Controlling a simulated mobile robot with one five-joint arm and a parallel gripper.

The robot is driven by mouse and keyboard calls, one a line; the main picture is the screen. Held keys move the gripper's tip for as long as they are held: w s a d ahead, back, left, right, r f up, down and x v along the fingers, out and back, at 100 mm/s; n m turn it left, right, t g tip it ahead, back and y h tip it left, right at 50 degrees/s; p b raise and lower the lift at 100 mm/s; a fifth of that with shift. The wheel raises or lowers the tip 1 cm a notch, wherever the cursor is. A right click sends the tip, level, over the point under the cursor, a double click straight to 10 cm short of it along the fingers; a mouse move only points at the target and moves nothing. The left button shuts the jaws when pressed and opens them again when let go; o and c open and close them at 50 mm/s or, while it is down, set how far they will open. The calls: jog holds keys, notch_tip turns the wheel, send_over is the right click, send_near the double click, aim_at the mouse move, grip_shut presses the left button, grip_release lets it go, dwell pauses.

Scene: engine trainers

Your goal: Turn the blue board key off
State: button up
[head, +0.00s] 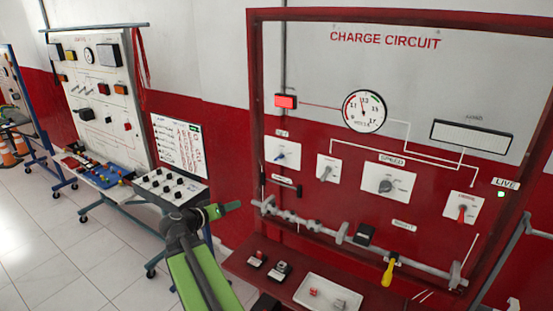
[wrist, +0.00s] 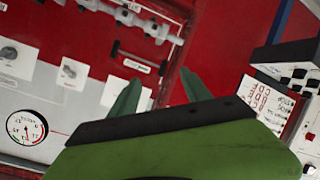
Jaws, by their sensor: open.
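The board with a blue top bar (head: 100,103) stands at the left in the head view, with a white panel carrying a gauge, dark boxes and small switches. Its key is too small to tell apart from the other switches. My gripper (head: 222,210) is well right of and nearer than that board, in front of the console's right edge. Its green fingers also show in the wrist view (wrist: 160,92), spread apart with nothing between them. The wrist view faces the red charge board (wrist: 90,40), not the blue one.
The red-framed CHARGE CIRCUIT board (head: 400,235) fills the right, with a gauge (head: 364,110), several knobs and a shelf holding a tray (head: 328,290). A switch console (head: 172,188) on a wheeled stand is beside my gripper. The tiled floor (head: 60,250) at lower left is clear.

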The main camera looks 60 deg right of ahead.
aim_at(276, 159)
jog(key=s+d+r+m+h, duration=0.1)
jog(key=s+d+r+h, duration=0.3)
jog(key=d+r, duration=0.5)
jog(key=d, duration=1.7)
jog(key=shift+s, duration=0.1)
